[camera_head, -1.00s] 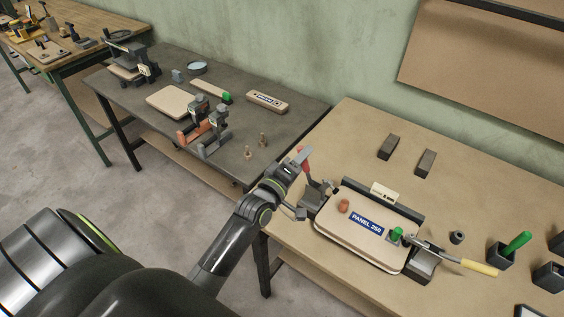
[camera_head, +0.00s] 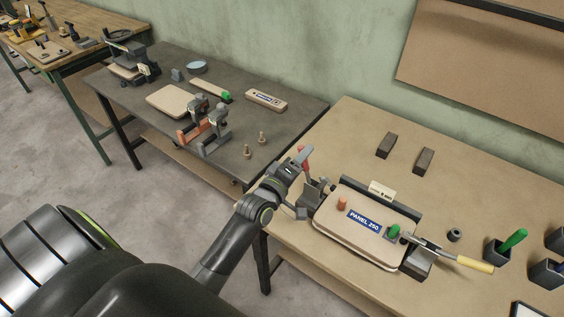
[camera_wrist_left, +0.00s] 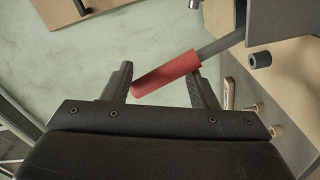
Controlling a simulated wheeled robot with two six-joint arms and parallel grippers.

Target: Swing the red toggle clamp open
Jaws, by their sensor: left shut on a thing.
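The red toggle clamp (camera_head: 314,190) stands at the left end of the pale board marked PANEL 250 (camera_head: 334,230). Its red handle (camera_head: 305,158) points up. In the left wrist view the red handle (camera_wrist_left: 168,74) runs slantwise between my two dark fingers, with a grey lever beyond it. My left gripper (camera_head: 299,181) is shut on this handle; it also shows in the left wrist view (camera_wrist_left: 160,80). My gripper partly hides the clamp in the head view. My right gripper is not in view.
A yellow-handled clamp (camera_head: 470,263) lies at the board's right end. An orange peg (camera_head: 342,203) and a green peg (camera_head: 393,231) are on the board. Two dark blocks (camera_head: 386,145) lie behind it. A grey table (camera_head: 248,121) with clamps stands to the left.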

